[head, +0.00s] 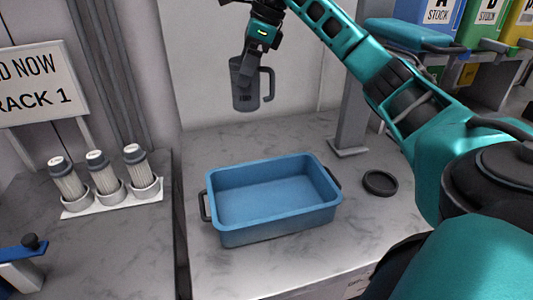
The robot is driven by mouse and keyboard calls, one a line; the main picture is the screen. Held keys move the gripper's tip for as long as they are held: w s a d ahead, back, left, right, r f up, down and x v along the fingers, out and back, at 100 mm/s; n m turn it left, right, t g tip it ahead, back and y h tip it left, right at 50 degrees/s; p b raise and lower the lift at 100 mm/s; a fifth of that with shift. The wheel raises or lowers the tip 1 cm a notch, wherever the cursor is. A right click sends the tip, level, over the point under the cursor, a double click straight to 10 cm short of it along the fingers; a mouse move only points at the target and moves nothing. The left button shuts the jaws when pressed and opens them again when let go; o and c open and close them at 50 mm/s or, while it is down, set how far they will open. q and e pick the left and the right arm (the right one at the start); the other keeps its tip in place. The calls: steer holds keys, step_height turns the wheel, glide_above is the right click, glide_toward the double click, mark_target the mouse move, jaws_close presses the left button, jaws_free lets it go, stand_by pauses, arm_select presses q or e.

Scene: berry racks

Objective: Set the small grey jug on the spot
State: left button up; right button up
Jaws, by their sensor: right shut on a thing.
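My right gripper (252,60) is shut on the small grey jug (245,97) by its upper rim. The jug hangs upright in the air, behind and above the blue tub, with its handle to the right. A dark round disc or ring (380,183), which may be the spot, lies flat on the marbled counter to the right of the tub. The jug is apart from it, to its upper left. My left gripper is not in view.
An empty blue tub (240,230) with dark side handles stands mid-counter (225,146). A grey post (351,115) rises behind the disc. Several lidded tubes (102,173) stand in a white rack at left. A sign (38,80) and stock bins (484,22) are farther back.

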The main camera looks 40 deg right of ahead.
steer(key=shift+d+r+m, duration=0.3)
steer(key=shift+d+m, duration=0.1)
steer(key=shift+d, duration=0.3)
steer(key=shift+d+f, duration=0.25)
steer(key=shift+f+b, duration=0.95)
steer(key=shift+f, duration=8.7)
steer(key=o, duration=0.6)
steer(key=shift+f, duration=0.15)
steer(key=o, duration=0.5)
steer(key=shift+c, duration=0.2)
